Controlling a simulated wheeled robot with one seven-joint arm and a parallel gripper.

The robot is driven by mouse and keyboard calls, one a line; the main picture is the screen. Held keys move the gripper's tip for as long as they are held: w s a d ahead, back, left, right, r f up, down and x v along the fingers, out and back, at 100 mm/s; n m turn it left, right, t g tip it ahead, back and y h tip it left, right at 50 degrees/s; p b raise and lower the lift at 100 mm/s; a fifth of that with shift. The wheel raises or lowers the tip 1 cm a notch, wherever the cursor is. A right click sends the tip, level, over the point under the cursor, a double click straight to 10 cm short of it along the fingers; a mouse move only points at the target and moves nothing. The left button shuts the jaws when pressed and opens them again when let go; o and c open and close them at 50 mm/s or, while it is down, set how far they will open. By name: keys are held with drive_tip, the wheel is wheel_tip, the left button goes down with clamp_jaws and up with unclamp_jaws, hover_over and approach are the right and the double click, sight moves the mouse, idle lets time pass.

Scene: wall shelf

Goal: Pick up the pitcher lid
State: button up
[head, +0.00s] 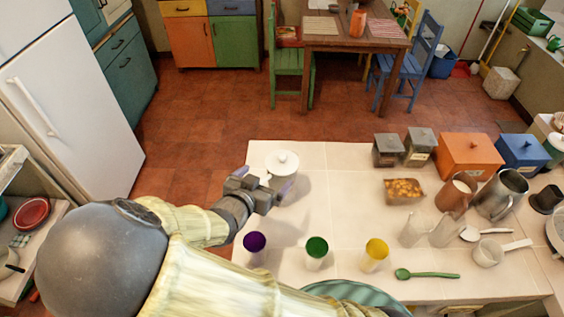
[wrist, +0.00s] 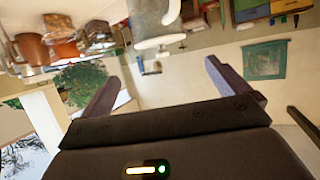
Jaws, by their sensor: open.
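The pitcher lid (head: 282,159) is a white round lid with a small knob, at the back left of the white counter in the head view. In the wrist view, a pale lid rim (wrist: 160,42) shows at the top centre, under a grey-white pitcher-like body (wrist: 152,14) that appears upside down. My gripper (head: 276,184) is just in front of the lid in the head view, its fingers apart and empty. In the wrist view my gripper (wrist: 162,70) has a clear gap between its fingers. The exact distance to the lid is hard to tell.

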sight(281, 161)
drive_tip(key=x, duration=0.7)
drive_tip(key=shift+w+d+p, duration=0.3)
drive_tip(key=shift+w, duration=0.15)
drive_tip(key=p+x, duration=0.1)
drive_tip(key=x, duration=0.3)
drive_tip(key=shift+w, duration=0.3)
drive_tip(key=shift+s, duration=0.1)
drive_tip(key=c, duration=0.7)
